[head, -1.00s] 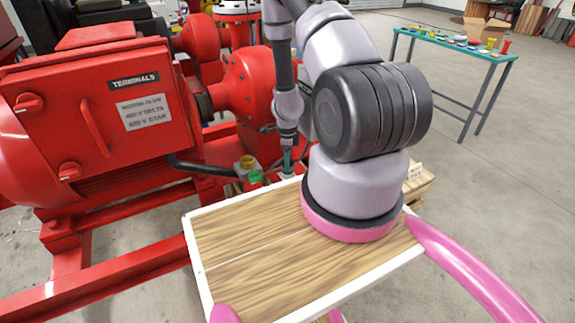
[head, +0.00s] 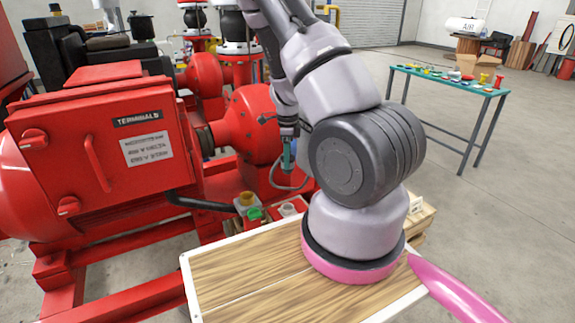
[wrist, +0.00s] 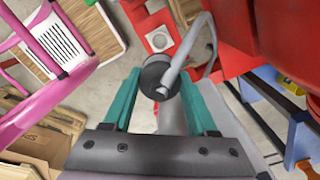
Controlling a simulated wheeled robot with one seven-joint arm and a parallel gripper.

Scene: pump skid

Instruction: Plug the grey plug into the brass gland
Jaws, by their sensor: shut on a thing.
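My gripper (head: 288,155) hangs above the red pump base, its teal fingers closed around the grey plug. In the wrist view the plug (wrist: 153,77) shows as a dark round body between the fingertips (wrist: 157,92), with a grey cable (wrist: 203,45) curving away from it. In the head view the cable loops below the gripper. The brass gland (head: 246,198) is a yellow-brass fitting on a small grey block, lower left of my gripper and apart from it. I cannot make out the gland in the wrist view.
A green fitting (head: 254,214) sits beside the gland, and a pale round fitting (head: 288,209) stands to its right. A black hose (head: 205,203) runs left of the gland. The red motor (head: 90,150) fills the left. A teal-topped table (head: 450,80) stands far right.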

